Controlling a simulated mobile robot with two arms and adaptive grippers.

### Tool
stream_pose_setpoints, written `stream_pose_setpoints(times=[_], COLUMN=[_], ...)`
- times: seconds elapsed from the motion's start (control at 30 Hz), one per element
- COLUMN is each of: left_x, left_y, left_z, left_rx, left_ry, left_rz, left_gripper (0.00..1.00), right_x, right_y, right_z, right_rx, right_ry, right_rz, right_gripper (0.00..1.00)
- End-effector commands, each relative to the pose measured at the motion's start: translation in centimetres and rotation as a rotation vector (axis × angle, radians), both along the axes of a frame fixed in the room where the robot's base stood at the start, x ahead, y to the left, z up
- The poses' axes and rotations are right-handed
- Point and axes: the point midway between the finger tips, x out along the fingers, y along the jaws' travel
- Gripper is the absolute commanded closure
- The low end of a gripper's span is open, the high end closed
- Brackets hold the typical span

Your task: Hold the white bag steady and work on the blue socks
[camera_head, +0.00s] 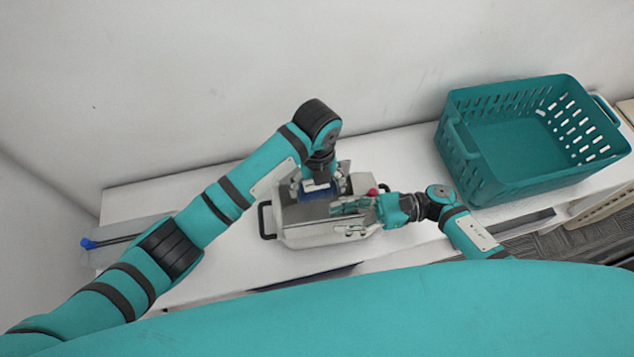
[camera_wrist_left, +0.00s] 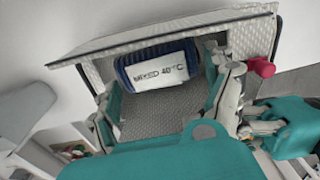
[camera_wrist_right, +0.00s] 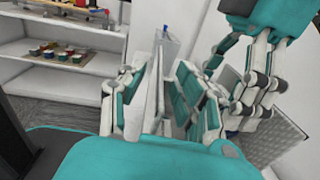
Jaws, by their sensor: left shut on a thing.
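The white bag (camera_head: 300,238), quilted with dark handles, stands open on the white surface. The blue socks (camera_wrist_left: 125,72), a bundle with a white "MIXED 40°C" label, show inside its mouth in the left wrist view. My left gripper (camera_head: 322,190) reaches down into the bag and is shut on the blue socks, a finger at each side; its fingers largely hide them in the head view. My right gripper (camera_head: 350,217) is at the bag's right side, fingers apart. In the right wrist view a pale panel, seemingly bag wall, shows between them (camera_wrist_right: 160,105); contact is unclear.
A teal slotted basket (camera_head: 525,140) stands on the right. A red knob (camera_wrist_left: 262,67) sits at the bag's rim beside my right gripper. A clear container with a blue-ended rod (camera_head: 120,240) lies at the left. A shelf with small jars (camera_wrist_right: 60,52) is beyond.

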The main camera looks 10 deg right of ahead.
Motion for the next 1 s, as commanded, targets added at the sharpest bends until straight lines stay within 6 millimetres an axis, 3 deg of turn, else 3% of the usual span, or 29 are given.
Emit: stream_pose_setpoints(times=[0.3,0.5,0.7,1.0], left_x=[0.0,0.0,0.0,0.0], left_y=[0.0,0.0,0.0,0.0], left_z=[0.0,0.0,0.0,0.5], left_rx=[0.0,0.0,0.0,-0.001], left_ry=[0.0,0.0,0.0,0.0], left_rz=[0.0,0.0,0.0,-0.001], left_gripper=[0.47,0.47,0.47,0.47], right_x=[-0.3,-0.4,-0.5,0.0], right_y=[-6.6,-9.8,-11.0,-11.0], right_z=[0.0,0.0,0.0,0.1], right_rx=[-0.004,-0.002,0.0,0.009], right_ry=[0.0,0.0,-0.001,0.048], right_rz=[-0.004,-0.003,-0.002,-0.036], right_gripper=[0.67,0.67,0.67,0.67])
